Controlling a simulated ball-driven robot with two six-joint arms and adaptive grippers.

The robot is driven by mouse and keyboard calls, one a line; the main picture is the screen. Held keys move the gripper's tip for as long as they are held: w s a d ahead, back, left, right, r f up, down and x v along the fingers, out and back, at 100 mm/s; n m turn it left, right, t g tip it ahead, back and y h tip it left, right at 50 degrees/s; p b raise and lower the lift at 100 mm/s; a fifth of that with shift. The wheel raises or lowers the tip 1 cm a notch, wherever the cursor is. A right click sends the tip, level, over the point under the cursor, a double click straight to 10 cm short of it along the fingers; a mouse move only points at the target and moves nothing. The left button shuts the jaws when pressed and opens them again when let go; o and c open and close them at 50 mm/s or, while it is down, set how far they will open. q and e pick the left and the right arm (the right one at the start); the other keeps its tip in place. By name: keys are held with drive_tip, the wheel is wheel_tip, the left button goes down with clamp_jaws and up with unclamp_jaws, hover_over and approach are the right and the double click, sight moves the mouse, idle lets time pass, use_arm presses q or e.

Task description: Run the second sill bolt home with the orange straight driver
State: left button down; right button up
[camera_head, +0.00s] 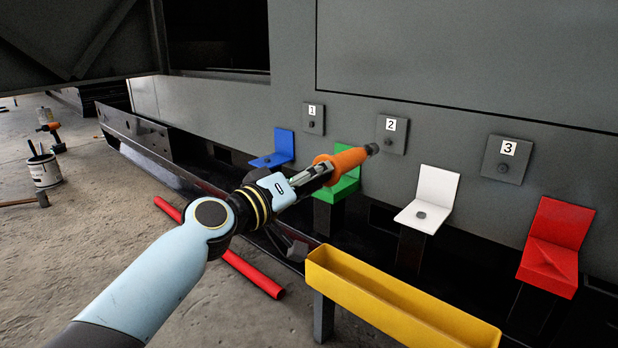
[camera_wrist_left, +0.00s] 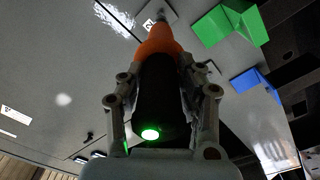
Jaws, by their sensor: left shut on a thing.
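The orange straight driver (camera_head: 341,161) is held in my left gripper (camera_head: 318,172), its dark nose pointing up and right toward the plate marked 2 (camera_head: 396,125). In the head view the nose overlaps the lower left of that plate, beside its dark bolt (camera_head: 389,141). I cannot tell whether nose and bolt touch. In the left wrist view the driver (camera_wrist_left: 158,42) sits between both fingers of my left gripper (camera_wrist_left: 160,92), with a green light lit on its dark rear. The far end of its nose meets a grey plate (camera_wrist_left: 158,10). My right gripper is not in view.
Plates marked 1 (camera_head: 313,118) and 3 (camera_head: 506,159) flank plate 2. Below stand blue (camera_head: 284,145), green (camera_head: 345,185), white (camera_head: 436,188) and red (camera_head: 560,225) brackets. A yellow trough (camera_head: 400,310) lies in front. A red bar (camera_head: 250,272) lies on the floor.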

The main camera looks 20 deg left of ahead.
sight(338, 161)
use_arm(q)
drive_tip(key=shift+x, duration=2.3)
drive_tip(key=shift+w+r, duration=0.15)
drive_tip(key=shift+w, duration=0.05)
drive_tip(key=shift+d, duration=0.1)
drive_tip(key=shift+r, duration=0.1)
drive_tip(key=shift+b+x, duration=0.45)
drive_tip(key=shift+x, duration=0.4)
idle(0.5)
drive_tip(key=shift+w+d, duration=0.1)
drive_tip(key=shift+w, duration=0.15)
idle(1.1)
